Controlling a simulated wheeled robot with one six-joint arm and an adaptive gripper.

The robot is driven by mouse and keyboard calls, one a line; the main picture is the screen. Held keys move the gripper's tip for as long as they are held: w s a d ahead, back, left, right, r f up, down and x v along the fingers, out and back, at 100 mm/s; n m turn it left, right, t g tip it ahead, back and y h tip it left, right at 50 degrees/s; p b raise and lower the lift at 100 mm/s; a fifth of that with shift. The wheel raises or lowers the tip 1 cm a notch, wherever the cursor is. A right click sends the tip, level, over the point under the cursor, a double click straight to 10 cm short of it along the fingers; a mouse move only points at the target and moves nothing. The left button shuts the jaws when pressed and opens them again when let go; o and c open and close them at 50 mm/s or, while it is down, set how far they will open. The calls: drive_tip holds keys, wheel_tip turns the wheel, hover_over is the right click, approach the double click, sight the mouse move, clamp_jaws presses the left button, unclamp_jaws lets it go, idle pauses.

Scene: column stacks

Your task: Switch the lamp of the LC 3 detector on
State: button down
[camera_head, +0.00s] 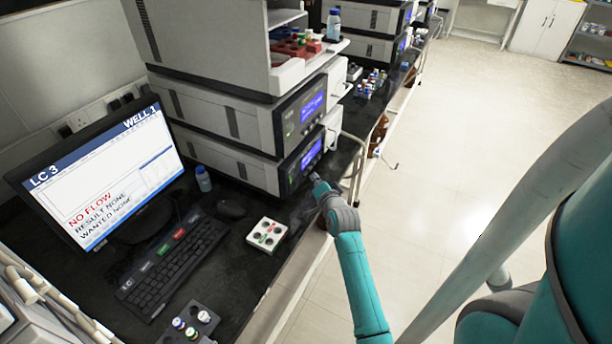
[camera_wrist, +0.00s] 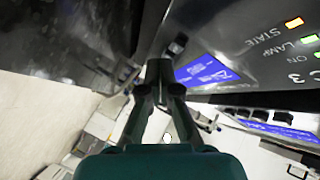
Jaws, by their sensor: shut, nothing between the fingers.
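The LC 3 detector appears to be the lower grey unit (camera_head: 291,168) of the near stack, with a lit blue display. In the wrist view its front panel (camera_wrist: 235,35) is tilted, with a blue display (camera_wrist: 206,70) and the words STATE, LAMP and ON. The light by STATE (camera_wrist: 294,22) is orange. The light by LAMP (camera_wrist: 310,39) is green, and a greenish light by ON is cut by the edge. My gripper (camera_head: 318,182) is shut and empty at the unit's lower front; its fingertips (camera_wrist: 160,64) hide the spot beyond, so I cannot tell whether they touch it.
The monitor (camera_head: 105,170) reads LC 3, WELL 1, NO FLOW. A keyboard (camera_head: 172,262), a white vial block (camera_head: 267,235) and a blue-capped bottle (camera_head: 203,180) stand on the dark bench. More stacks stand farther back. The floor (camera_head: 450,180) at right is clear.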

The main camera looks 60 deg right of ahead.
drive_tip(key=shift+s, duration=0.1)
drive_tip(key=shift+s+d, duration=0.2)
drive_tip(key=shift+s, duration=2.2)
